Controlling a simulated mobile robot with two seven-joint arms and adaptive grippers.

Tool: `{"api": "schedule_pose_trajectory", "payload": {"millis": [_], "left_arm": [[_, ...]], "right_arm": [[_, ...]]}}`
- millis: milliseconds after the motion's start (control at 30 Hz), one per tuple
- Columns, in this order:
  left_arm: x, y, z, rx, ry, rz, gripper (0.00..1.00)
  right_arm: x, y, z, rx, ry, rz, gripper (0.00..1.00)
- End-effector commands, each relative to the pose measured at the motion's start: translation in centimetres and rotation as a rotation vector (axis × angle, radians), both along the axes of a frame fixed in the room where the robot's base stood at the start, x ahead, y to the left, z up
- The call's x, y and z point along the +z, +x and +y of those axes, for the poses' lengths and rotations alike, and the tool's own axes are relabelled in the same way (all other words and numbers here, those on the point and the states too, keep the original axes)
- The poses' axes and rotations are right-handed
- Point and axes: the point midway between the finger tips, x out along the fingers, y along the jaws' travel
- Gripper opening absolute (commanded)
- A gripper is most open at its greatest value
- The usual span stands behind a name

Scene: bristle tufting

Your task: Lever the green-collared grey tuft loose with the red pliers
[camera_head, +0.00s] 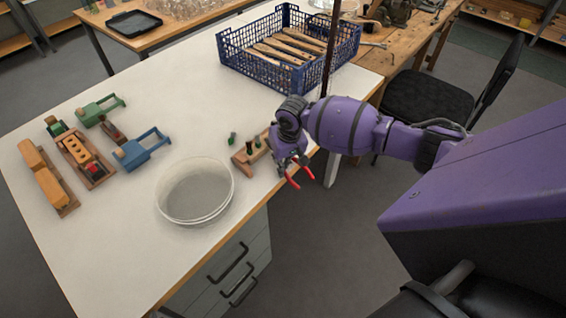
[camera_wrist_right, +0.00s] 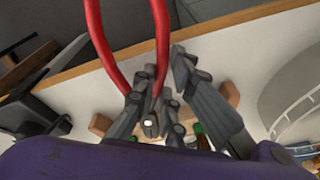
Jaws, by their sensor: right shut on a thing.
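The red pliers (camera_wrist_right: 97,40) are held in my right gripper (camera_wrist_right: 152,92), their red handles pointing away from the fingers. The handles also show below the gripper in the head view (camera_head: 293,182). The gripper is over the table's right edge, beside a small wooden block (camera_head: 245,163) with upright tufts, some green-marked (camera_head: 257,142). A small green piece (camera_head: 232,138) is just left of the block. In the wrist view a green-collared part (camera_wrist_right: 198,128) shows beneath the fingers. The plier tips and any contact with the grey tuft are hidden. My left gripper is not in view.
A round white bowl (camera_head: 162,205) stands left of the block. A blue crate (camera_head: 225,58) of wooden-handled brushes is at the back. Wooden and coloured holders (camera_head: 130,155) lie at the left. The white table (camera_head: 110,240) is clear at the front.

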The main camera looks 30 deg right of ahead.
Motion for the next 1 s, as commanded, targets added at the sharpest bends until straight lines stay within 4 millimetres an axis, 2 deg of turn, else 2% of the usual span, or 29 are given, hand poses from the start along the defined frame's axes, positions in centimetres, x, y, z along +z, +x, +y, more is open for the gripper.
{"api": "schedule_pose_trajectory", "payload": {"millis": [1000], "left_arm": [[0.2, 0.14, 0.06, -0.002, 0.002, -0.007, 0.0]], "right_arm": [[-0.24, 0.03, 0.02, 0.0, 0.006, -0.037, 0.0]]}}
